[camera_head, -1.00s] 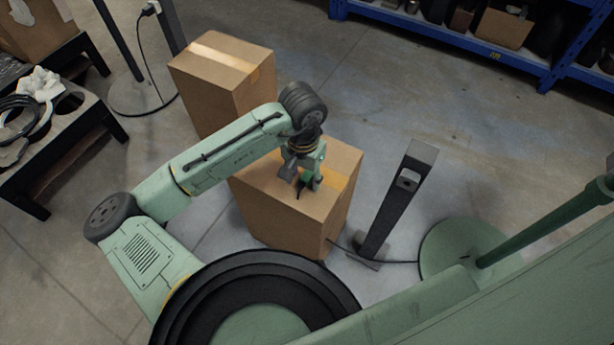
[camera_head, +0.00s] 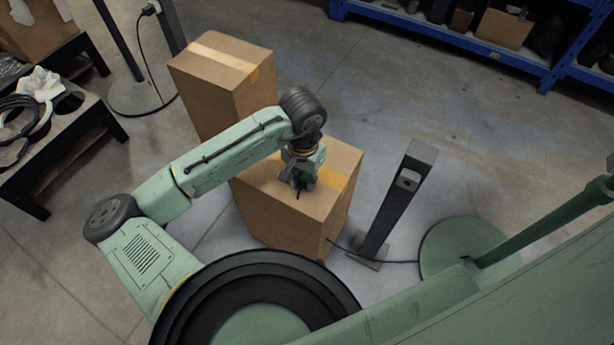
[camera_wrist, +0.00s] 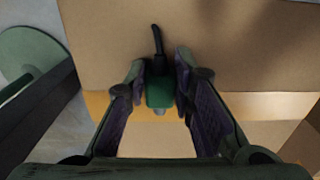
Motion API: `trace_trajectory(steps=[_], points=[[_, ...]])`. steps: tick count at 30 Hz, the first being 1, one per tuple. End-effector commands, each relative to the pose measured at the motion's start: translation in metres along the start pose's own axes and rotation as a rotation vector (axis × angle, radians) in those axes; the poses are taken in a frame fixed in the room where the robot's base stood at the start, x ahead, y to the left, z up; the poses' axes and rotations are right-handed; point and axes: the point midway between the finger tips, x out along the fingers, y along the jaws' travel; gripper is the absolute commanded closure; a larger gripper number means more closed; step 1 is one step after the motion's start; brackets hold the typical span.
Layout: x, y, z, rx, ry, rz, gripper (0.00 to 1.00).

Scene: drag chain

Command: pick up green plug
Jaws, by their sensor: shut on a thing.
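The green plug (camera_wrist: 160,92) sits between the two fingers of my gripper (camera_wrist: 160,85) in the wrist view, with its black cable (camera_wrist: 157,41) running away toward the top of the picture. My gripper is shut on the plug. In the head view my gripper (camera_head: 299,184) is low over the top of the front cardboard box (camera_head: 275,215). The plug is mostly hidden by the fingers there. I cannot tell whether the plug touches the box top.
A second cardboard box (camera_head: 208,95) stands behind on the left. A dark upright post (camera_head: 397,205) stands right of the front box, with a cable along the floor. A low table (camera_head: 60,140) is at the left, blue shelving (camera_head: 455,30) at the back.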

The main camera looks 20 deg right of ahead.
Motion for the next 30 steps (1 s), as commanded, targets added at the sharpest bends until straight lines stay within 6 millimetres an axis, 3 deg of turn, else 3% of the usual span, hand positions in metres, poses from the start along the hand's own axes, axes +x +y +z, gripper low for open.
trace_trajectory(steps=[14, 25, 30], points=[[-0.006, 0.000, 0.000, 0.000, 0.001, 0.000, 1.00], [-0.043, 0.000, 0.000, -0.001, 0.001, 0.000, 1.00], [-0.039, 0.013, 0.037, -0.002, 0.001, 0.002, 1.00]])
